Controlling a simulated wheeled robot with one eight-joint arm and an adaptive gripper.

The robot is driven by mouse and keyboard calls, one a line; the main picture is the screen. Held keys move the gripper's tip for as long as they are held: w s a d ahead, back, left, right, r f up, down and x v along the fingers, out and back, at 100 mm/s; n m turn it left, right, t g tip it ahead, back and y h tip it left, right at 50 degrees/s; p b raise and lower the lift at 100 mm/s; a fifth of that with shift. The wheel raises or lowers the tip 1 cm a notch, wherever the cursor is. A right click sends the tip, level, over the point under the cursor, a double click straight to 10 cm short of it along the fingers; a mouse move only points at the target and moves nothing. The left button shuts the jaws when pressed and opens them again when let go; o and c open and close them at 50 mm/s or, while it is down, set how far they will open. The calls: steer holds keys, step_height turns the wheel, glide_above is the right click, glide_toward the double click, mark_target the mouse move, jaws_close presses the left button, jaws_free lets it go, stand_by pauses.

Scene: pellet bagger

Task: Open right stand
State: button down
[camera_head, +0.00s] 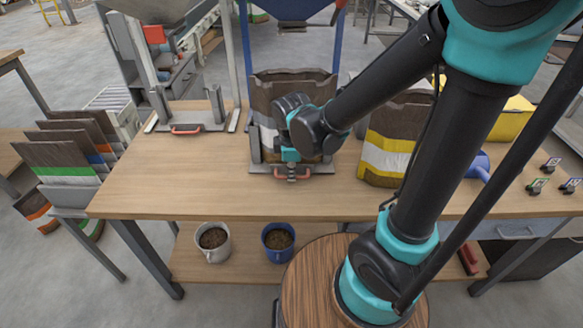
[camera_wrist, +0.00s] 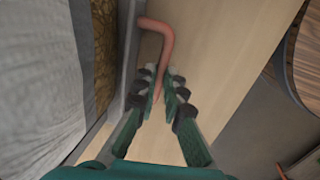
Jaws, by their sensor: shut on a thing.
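The right stand (camera_head: 256,166) is a grey metal frame on the workbench. A brown open-topped bag with a white band (camera_head: 268,105) stands in it. A red handle (camera_head: 277,172) sticks out at the stand's front edge. The stand's side plate and the bag fill the left of that view. My arm hides part of the bag and stand.
The left stand (camera_head: 187,123) with its red handle is empty. A brown, yellow and white bag (camera_head: 390,140) stands right of my gripper. Bench space (camera_head: 170,180) at front left is clear. A white bucket (camera_head: 213,242) and a blue bucket (camera_head: 278,242) sit on the lower shelf.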

steer(key=shift+s, duration=0.1)
stand_by(0.3)
steer(key=c, duration=1.6)
jaws_free()
step_height(320, 180, up, 12)
steer(key=s, duration=0.2)
steer(key=shift+d+f, duration=0.1)
steer(key=shift+f, duration=0.05)
steer(key=s+d+f+m, duration=0.1)
steer(key=d+f+m, duration=0.3)
steer(key=d+m, duration=0.2)
steer(key=d+f+m+t, duration=0.1)
steer(key=d+f+m, duration=0.3)
steer(key=d+m, duration=0.2)
steer(key=s+d+f+m+t, duration=0.1)
steer(key=d+f+m, duration=0.3)
steer(key=d+m, duration=0.2)
steer(key=shift+s+d+f, duration=0.1)
steer(key=shift+s+d, duration=0.2)
steer(key=shift+d, duration=0.4)
